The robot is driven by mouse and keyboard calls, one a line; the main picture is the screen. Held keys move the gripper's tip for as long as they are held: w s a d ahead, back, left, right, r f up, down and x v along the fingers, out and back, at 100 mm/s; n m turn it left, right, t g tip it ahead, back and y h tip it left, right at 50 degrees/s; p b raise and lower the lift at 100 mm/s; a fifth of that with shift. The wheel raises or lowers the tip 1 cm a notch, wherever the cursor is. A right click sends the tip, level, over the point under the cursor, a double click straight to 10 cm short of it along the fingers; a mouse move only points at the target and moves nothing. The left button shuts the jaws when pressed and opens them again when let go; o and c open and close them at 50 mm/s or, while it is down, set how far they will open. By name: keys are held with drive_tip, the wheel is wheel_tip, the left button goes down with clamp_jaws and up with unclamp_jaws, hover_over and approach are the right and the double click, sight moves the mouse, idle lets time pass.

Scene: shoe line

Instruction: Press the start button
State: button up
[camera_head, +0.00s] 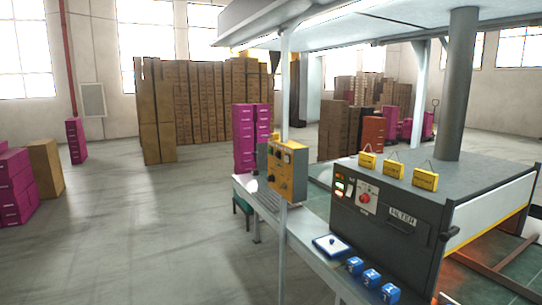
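I cannot tell which control is the start button, as no label is readable as such. A yellow control box (287,172) with several small knobs or buttons stands at the post over the bench. A dark grey machine (410,240) to its right carries lit indicators (340,186) and a red knob (364,198) on a pale plate. My gripper is not in view.
Several small blue boxes (371,278) sit along the bench (300,238) edge. Yellow tags (394,168) stand on the machine top. A thin metal post (284,90) rises at the bench. Magenta boxes (15,190) stand at far left; the floor (150,230) between is clear.

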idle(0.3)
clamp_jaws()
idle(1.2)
